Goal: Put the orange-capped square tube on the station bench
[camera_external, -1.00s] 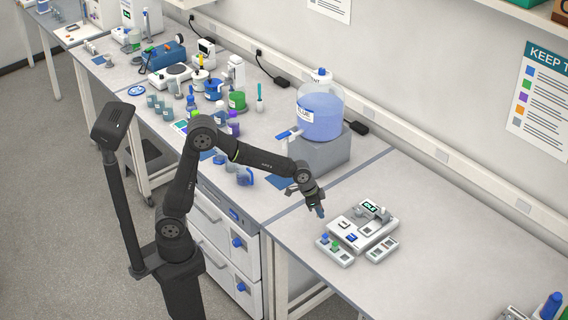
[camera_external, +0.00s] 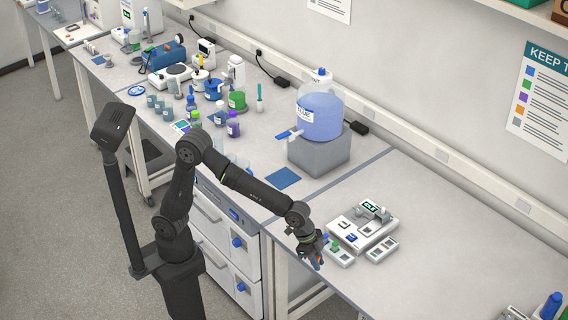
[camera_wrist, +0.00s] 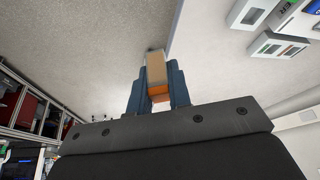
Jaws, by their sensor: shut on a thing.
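My gripper (camera_external: 318,257) is near the front edge of the station bench (camera_external: 440,260), left of the white device. In the wrist view my gripper (camera_wrist: 157,85) has its two dark blue fingers shut on the sides of the orange-capped square tube (camera_wrist: 156,68). The tube's tan body points away from the camera and its orange cap (camera_wrist: 158,93) sits between the fingers. In the wrist view the tube's far end appears by the bench edge, with floor to its left. The external view shows the tube too small to make out its tilt.
A white device (camera_external: 362,228) with small side racks (camera_external: 382,249) stands just right of my gripper; the racks also show in the wrist view (camera_wrist: 278,44). A blue liquid carboy (camera_external: 320,112) stands on a grey block behind. Bench right of the device is largely clear.

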